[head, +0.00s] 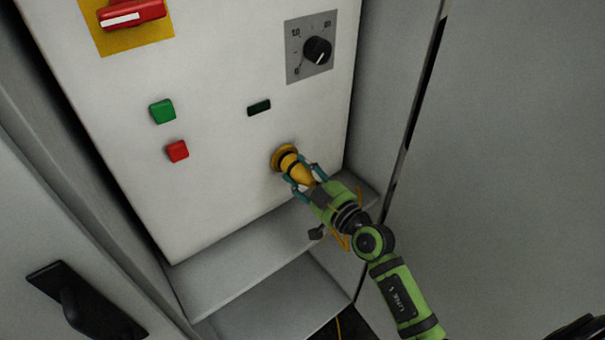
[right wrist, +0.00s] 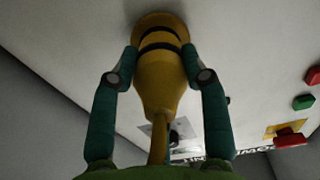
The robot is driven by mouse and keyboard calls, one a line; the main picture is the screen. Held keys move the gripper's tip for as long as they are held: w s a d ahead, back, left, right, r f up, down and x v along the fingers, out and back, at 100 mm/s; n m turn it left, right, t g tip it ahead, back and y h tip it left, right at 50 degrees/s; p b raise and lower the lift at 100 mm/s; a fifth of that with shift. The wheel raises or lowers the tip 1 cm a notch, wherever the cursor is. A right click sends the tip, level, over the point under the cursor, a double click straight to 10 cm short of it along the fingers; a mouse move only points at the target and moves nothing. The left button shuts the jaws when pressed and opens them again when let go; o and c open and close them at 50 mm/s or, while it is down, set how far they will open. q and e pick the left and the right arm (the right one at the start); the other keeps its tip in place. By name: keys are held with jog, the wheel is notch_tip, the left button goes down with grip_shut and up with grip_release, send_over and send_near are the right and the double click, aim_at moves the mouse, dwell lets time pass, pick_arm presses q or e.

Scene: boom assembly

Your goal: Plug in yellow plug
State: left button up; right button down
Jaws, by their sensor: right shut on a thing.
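The yellow plug (head: 299,172) is at the yellow round socket (head: 284,153) on the white panel's lower right. In the right wrist view the plug (right wrist: 158,88) points at the socket (right wrist: 160,20), with dark bands around its front part. No clear gap shows between them, but I cannot tell how deep the plug sits. My right gripper (head: 301,172) is shut on the plug, one teal finger on each side; it also shows in the right wrist view (right wrist: 160,72). A yellow cable (right wrist: 158,140) runs back from the plug. My left gripper is not in view.
The white panel (head: 215,190) carries a green button (head: 162,111), a red button (head: 177,151), a black dial (head: 317,50) and a red switch (head: 131,13). A grey ledge (head: 240,245) lies below. Grey walls stand close on both sides.

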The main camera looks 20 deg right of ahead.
dwell(0.3)
jog(key=shift+p, duration=0.5)
dwell(0.6)
jog(key=shift+r+p, duration=0.1)
jog(key=shift+p, duration=0.35)
dwell(0.6)
jog(key=shift+p, duration=0.35)
jog(key=shift+w+a, duration=0.15)
jog(key=shift+w, duration=0.3)
jog(key=c, duration=0.6)
grip_release()
jog(key=shift+o, duration=0.2)
